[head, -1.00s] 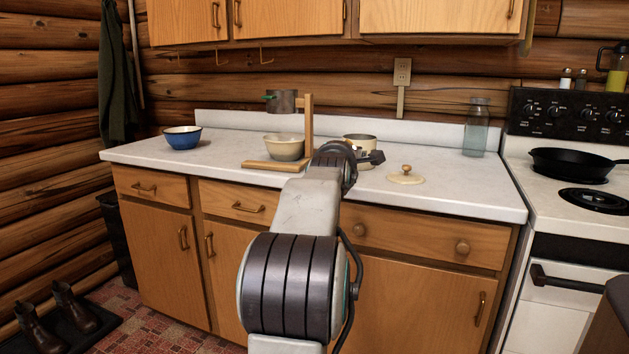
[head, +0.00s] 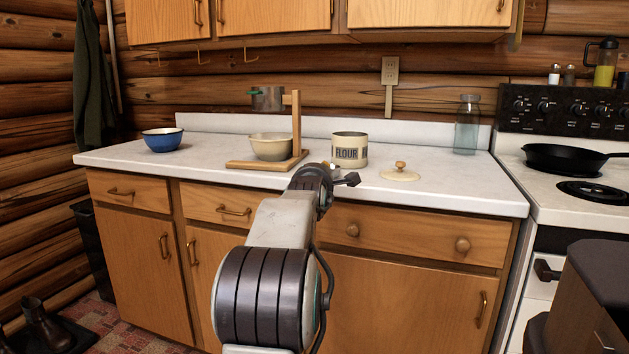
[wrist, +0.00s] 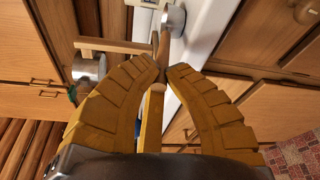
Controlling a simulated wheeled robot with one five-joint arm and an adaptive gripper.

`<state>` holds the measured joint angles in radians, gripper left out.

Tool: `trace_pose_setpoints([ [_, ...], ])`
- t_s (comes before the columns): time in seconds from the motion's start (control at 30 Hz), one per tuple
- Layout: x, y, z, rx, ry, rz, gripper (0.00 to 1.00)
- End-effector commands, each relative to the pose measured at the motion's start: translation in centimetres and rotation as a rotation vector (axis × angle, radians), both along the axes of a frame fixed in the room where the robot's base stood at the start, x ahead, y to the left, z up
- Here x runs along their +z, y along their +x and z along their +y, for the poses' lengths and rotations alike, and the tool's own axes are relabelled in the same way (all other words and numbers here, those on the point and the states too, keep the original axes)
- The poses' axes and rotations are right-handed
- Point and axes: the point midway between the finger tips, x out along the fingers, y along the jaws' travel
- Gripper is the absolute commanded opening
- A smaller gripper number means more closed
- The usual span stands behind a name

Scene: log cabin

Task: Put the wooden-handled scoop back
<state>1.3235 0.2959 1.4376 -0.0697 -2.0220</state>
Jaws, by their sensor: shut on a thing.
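My gripper (wrist: 164,76) is shut on the scoop's wooden handle (wrist: 153,118), which runs between the two ribbed fingers in the wrist view. In the head view my arm hides most of the gripper and the scoop. The cream flour canister (head: 349,155) stands open on the counter, beyond and a little right of my wrist.
A wooden stand (head: 297,125) with a metal sifter-like vessel (head: 267,99) over a cream bowl (head: 270,148) is left of the canister. A blue bowl (head: 162,140) is farther left, a glass jar (head: 467,125) right. The counter's front right is clear.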

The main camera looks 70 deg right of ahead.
Motion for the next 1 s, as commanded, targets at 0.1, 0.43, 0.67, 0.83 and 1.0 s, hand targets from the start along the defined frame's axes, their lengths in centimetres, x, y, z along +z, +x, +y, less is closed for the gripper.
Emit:
trace_pose_setpoints([
  [0.1, 0.18, 0.0, 0.0, 0.0, -0.001, 0.0, 0.0],
  [0.43, -0.06, 0.03, 0.01, 0.0, 0.0, 0.0, 0.22],
  [0.67, -0.06, 0.03, 0.01, 0.0, 0.0, 0.0, 0.32],
  [0.83, 0.07, 0.03, 0.01, 0.0, 0.0, 0.0, 0.32],
  [1.0, 0.26, -0.16, 0.75, 0.0, 0.0, 0.0, 0.32],
])
